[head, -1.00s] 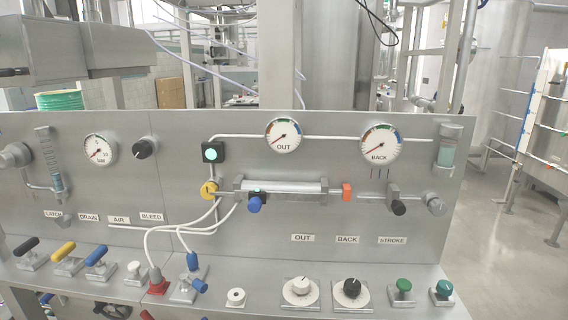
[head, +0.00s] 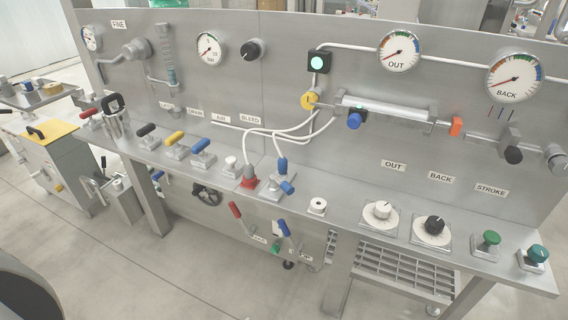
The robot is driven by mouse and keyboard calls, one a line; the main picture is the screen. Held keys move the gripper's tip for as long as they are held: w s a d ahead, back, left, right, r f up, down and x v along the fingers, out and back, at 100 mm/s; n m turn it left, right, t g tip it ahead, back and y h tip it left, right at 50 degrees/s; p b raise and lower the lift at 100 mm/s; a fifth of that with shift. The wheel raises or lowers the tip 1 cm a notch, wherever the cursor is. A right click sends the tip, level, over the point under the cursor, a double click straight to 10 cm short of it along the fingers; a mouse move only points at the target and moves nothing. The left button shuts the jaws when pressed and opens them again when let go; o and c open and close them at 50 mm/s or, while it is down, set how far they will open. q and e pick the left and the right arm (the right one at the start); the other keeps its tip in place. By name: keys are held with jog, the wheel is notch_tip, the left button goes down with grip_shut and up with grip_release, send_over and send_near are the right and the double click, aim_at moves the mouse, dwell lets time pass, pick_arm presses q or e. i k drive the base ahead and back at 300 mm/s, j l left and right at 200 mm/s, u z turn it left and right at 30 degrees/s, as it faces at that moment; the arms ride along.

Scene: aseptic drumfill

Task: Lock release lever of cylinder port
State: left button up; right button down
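A horizontal cylinder (head: 388,110) is mounted on the upright steel panel, right of centre in the head view. At its left end is a round yellow fitting (head: 308,100), where a white hose meets the panel. A blue knob or lever end (head: 354,121) sits just below the cylinder's left part. An orange block (head: 456,126) is at the right end of its rod. I cannot tell which part is the port's release lever, or its lock position. Neither of my grippers is in view.
White hoses run down to a red-based connector (head: 249,178) and a blue connector (head: 282,167) on the shelf (head: 340,217). Black, yellow and blue levers (head: 174,139) stand left of them. Red and blue levers (head: 284,228) hang below. Open floor (head: 110,270) lies in front.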

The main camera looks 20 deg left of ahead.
aim_at(286, 187)
jog(key=k+l+u, duration=0.1)
jog(key=l, duration=0.3)
jog(key=k+l+u, duration=0.1)
jog(key=l, duration=0.35)
jog(key=k+l+u, duration=0.1)
jog(key=l, duration=0.3)
jog(key=k+l+u, duration=0.15)
jog(key=l, duration=0.25)
jog(key=k+l+u, duration=0.1)
jog(key=l, duration=0.25)
jog(key=k, duration=0.1)
